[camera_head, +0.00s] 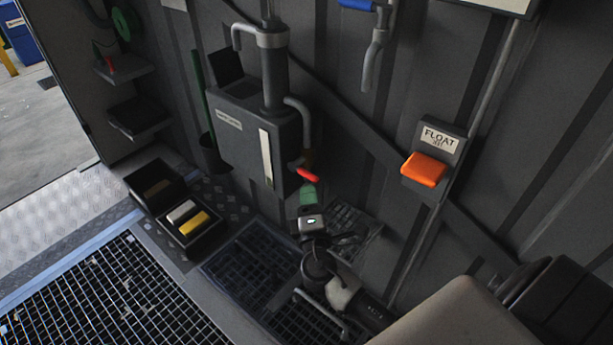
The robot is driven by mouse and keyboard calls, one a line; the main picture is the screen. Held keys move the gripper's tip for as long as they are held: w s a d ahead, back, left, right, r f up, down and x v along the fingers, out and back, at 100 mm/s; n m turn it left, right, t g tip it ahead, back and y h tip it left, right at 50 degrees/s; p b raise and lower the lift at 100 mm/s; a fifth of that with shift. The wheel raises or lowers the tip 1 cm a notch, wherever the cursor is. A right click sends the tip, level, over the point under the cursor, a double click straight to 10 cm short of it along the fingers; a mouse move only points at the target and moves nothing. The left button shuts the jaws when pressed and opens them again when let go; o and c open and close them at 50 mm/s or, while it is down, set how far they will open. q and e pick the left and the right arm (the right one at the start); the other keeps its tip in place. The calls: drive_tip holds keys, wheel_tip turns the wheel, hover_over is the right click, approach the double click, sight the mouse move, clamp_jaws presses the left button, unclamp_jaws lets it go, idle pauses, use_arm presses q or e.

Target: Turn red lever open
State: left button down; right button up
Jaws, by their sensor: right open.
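The red lever (308,174) sticks out at the lower right side of a dark grey cabinet (240,135) with pipes on top, fixed to the wall. It slants slightly down to the right. My right gripper (310,212) is open just below the lever, pointing up towards it. A gap shows between the gripper body and the lever. A green piece (308,192) lies between them; I cannot tell what it belongs to. The fingertips are hard to make out. My left gripper is not in view.
An orange float block (424,169) is on the wall to the right. A grey nozzle (375,58) hangs above. Open black boxes (190,236) with yellow and white items stand on the floor at left. Floor grating (95,300) lies in front.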

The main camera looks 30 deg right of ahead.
sight(307, 172)
drive_tip(key=x, duration=0.8)
drive_tip(key=shift+d, duration=0.1)
clamp_jaws()
